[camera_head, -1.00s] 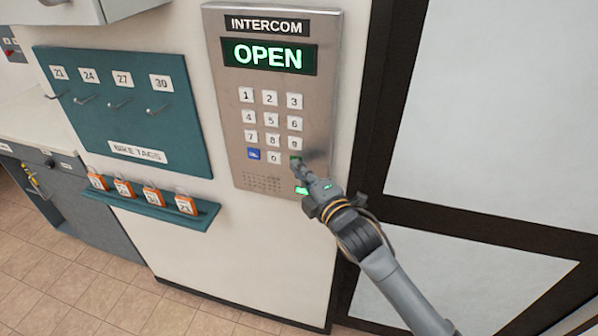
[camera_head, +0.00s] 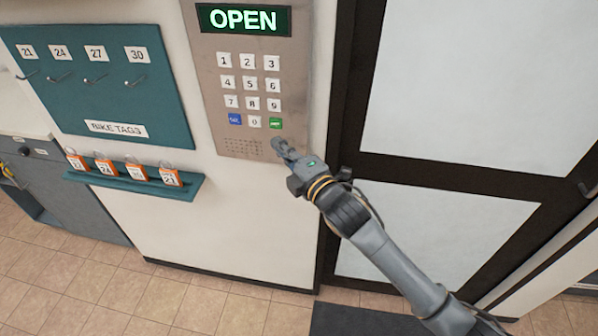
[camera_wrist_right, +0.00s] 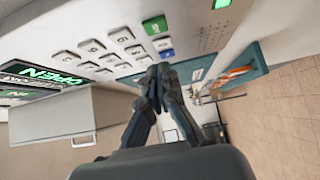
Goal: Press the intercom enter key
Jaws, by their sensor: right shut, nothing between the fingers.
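The intercom panel (camera_head: 290,88) is a metal plate on the wall with a white keypad. Its display (camera_head: 243,19) reads OPEN in green. The green enter key (camera_head: 275,123) is at the bottom right of the keypad, with the blue key (camera_head: 235,119) at the bottom left. My right gripper (camera_head: 278,143) is shut and empty, just below the green key and apart from it. In the right wrist view the shut fingertips (camera_wrist_right: 159,72) show near the keypad, and the green key (camera_wrist_right: 166,53) is visible beside them. My left gripper is not in view.
A teal bike tag board (camera_head: 100,95) with hooks hangs left of the panel. Below it, a teal shelf (camera_head: 130,184) holds several orange tags. A dark-framed door (camera_head: 350,110) is right of the panel. The floor below is mostly clear.

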